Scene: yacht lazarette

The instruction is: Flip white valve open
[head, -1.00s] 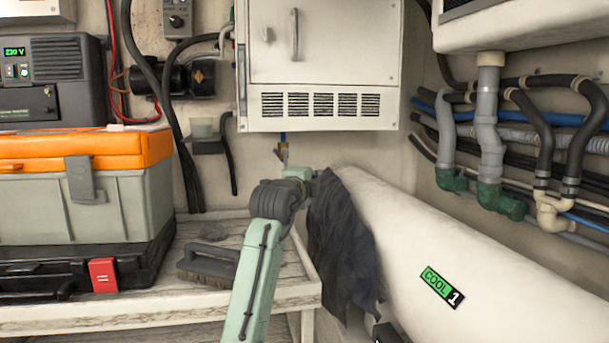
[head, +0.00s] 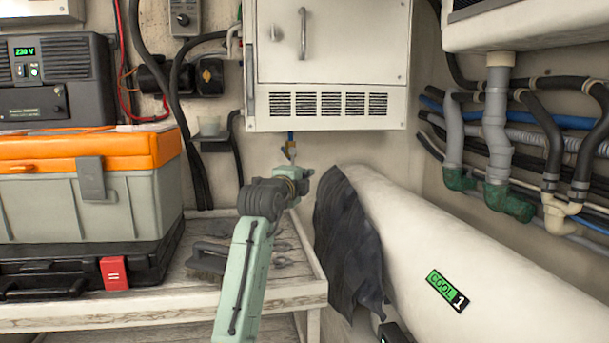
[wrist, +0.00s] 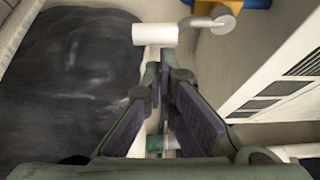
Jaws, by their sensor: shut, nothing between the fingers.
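The white valve handle (wrist: 155,33) is a short white cylinder on a bent metal lever (wrist: 212,20), at the top of the wrist view. Beside the lever are a blue part and a yellow valve body (wrist: 257,3). In the head view a small brass-coloured valve on a blue pipe (head: 291,146) hangs below the white cabinet; its handle cannot be made out there. My gripper (wrist: 163,70) is shut and empty, its tips just below the handle in the wrist picture; contact cannot be told. In the head view my gripper (head: 304,175) is just below the valve.
The white cabinet (head: 330,60) is above. A dark cloth (head: 345,240) drapes over the large white cylinder (head: 425,225) to the right. A wooden bench (head: 270,295) holds a brush (head: 207,258) and an orange-lidded toolbox (head: 130,210). Pipes (head: 497,130) line the right wall.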

